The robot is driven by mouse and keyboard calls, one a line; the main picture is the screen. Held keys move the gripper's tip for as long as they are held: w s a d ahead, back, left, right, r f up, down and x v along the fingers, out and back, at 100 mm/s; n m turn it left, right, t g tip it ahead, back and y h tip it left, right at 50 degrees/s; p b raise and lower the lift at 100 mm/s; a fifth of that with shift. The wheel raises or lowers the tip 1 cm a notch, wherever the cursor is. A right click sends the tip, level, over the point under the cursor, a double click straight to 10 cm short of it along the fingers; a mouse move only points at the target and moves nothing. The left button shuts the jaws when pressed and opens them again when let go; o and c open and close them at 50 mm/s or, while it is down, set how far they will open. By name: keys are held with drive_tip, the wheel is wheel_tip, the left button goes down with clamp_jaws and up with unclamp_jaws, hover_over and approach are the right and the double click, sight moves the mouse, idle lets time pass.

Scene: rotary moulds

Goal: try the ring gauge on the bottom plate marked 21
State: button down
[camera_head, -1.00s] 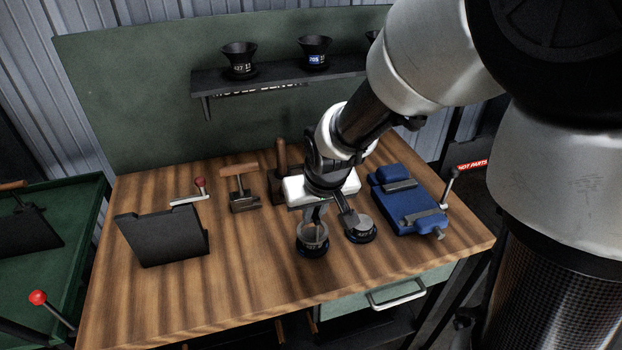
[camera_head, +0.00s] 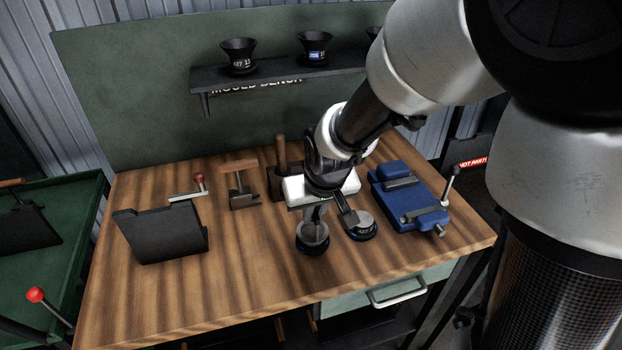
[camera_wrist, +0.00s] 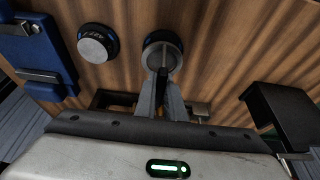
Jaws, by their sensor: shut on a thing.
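Two round bottom plates with grey tops and dark sides stand near the front of the wooden bench. One plate (camera_head: 313,231) is under my gripper, and it also shows in the wrist view (camera_wrist: 160,53). The other plate (camera_head: 363,222) stands to its right and bears white marks, too small to read; it shows at the left of the wrist view (camera_wrist: 94,46). My gripper (camera_head: 316,212) points down and is shut on the ring gauge (camera_wrist: 147,63), a thin rim at the near plate's edge. I cannot tell whether the ring is fully seated. The near plate's number is hidden.
A blue vise (camera_head: 412,200) stands to the right. A wooden-handled tool (camera_head: 241,185) stands at the back. Dark funnels (camera_head: 239,57) sit on the shelf. The front left bench is clear.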

drive_tip(key=shift+f+b, duration=1.1)
drive_tip(key=shift+f, duration=0.2)
idle(0.9)
drive_tip(key=shift+r, duration=0.2)
drive_tip(key=shift+r+p, duration=2.75)
drive_tip(key=shift+r, duration=0.8)
